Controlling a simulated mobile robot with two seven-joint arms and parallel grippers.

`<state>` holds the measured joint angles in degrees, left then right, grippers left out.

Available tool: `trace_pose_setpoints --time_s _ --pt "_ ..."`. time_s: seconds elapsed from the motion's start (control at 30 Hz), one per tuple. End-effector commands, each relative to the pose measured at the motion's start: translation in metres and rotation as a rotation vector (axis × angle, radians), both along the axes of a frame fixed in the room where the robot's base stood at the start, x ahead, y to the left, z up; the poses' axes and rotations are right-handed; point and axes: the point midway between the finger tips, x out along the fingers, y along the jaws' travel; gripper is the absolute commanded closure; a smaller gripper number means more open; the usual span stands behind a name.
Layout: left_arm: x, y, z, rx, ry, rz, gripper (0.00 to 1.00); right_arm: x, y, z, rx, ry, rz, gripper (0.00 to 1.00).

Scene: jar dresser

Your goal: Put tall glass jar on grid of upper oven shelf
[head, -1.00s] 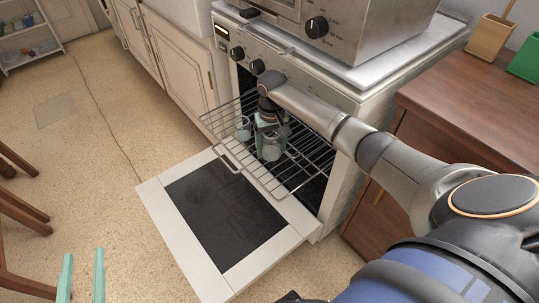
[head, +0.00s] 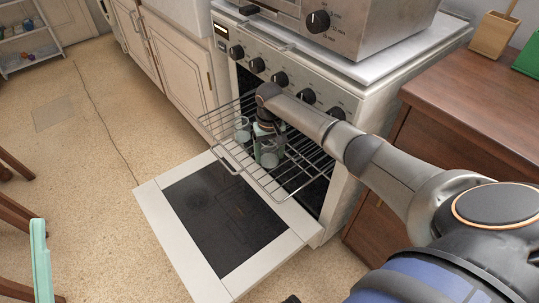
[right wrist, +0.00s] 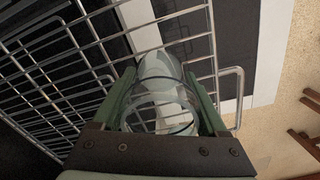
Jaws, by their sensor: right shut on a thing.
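My right gripper (head: 268,140) reaches down over the pulled-out oven shelf and is shut on a clear glass jar (head: 267,156). In the right wrist view the held jar (right wrist: 158,112) sits between the two green fingers (right wrist: 163,118), with its round rim facing the camera. The wire grid of the shelf (head: 292,178) lies below the jar. I cannot tell whether the jar's base touches the grid. A second glass jar (head: 242,133) stands on the grid, left of the held one.
The oven door (head: 228,222) hangs open flat beneath the shelf. The oven front with knobs (head: 281,80) rises behind my right arm. A brown wooden cabinet (head: 475,115) stands at the right. Wooden chair legs (head: 22,210) are at the left.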

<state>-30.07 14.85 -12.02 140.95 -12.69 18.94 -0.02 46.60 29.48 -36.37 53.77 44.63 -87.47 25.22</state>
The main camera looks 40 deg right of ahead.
Motion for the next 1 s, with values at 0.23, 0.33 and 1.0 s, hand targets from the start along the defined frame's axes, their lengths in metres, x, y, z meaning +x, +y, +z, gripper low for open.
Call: trace_pose_setpoints --time_s 0.23,0.33,1.0 --pt "-0.0007 -0.0001 0.0015 0.000 -0.005 0.000 0.50 0.0002 0.0002 0.0001 0.000 0.000 0.000 0.91" --pt "-0.0009 -0.0002 0.0015 0.001 -0.006 -0.001 0.50 0.0000 0.0003 -0.0019 0.001 0.000 0.000 0.91" --pt "0.0010 0.0003 0.0020 -0.002 0.008 0.001 0.50 0.0001 -0.0001 0.0051 0.000 0.000 0.000 0.00"
